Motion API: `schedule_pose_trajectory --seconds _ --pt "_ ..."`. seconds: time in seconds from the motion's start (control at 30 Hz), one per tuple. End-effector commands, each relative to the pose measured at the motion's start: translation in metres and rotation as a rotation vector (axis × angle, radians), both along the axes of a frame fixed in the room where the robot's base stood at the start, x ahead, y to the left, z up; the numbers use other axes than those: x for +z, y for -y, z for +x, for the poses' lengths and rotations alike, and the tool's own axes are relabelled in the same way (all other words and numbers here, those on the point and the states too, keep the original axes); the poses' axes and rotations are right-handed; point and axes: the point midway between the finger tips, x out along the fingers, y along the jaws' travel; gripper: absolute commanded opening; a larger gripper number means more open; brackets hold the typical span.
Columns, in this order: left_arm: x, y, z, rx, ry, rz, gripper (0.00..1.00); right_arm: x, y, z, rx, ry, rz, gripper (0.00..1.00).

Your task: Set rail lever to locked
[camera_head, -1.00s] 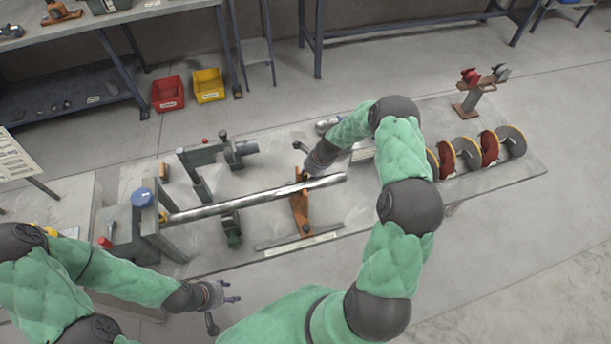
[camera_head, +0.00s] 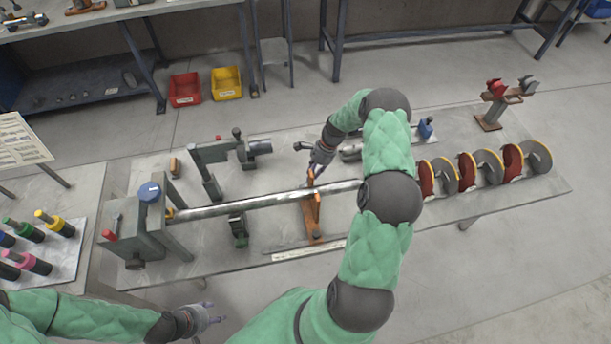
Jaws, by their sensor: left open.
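An orange stand (camera_head: 315,222) straddles the flat rail (camera_head: 290,252) and carries a long metal rod (camera_head: 265,201). A dark knob (camera_head: 316,236) sits at the stand's near foot; I cannot tell whether it is the rail lever or how that lever is set. My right gripper (camera_head: 311,179) is at the top of the stand, close behind the rod; its fingers are small and partly merged with the stand, so its jaws and any contact are unclear. My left gripper (camera_head: 216,320) is open and empty, in front of the table's near edge.
A grey head block with a blue cap (camera_head: 150,192) holds the rod's left end. Red and grey auger discs (camera_head: 467,173) line the right side. My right arm hides the rod's right end. A tray of colored handles (camera_head: 38,240) lies left.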

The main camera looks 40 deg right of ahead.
Motion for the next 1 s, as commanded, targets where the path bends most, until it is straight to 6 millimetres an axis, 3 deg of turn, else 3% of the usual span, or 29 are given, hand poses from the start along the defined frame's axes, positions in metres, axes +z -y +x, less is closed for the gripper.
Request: schedule_pose_trajectory --seconds 0.6,1.0 --pt "-0.032 0.0 0.0 0.0 0.0 0.0 0.5 -0.001 -0.016 0.033 0.579 0.003 -0.001 0.0" --pt "-0.041 0.0 0.0 0.0 0.0 0.0 0.5 0.0 -0.028 0.042 0.839 0.002 0.001 0.0"
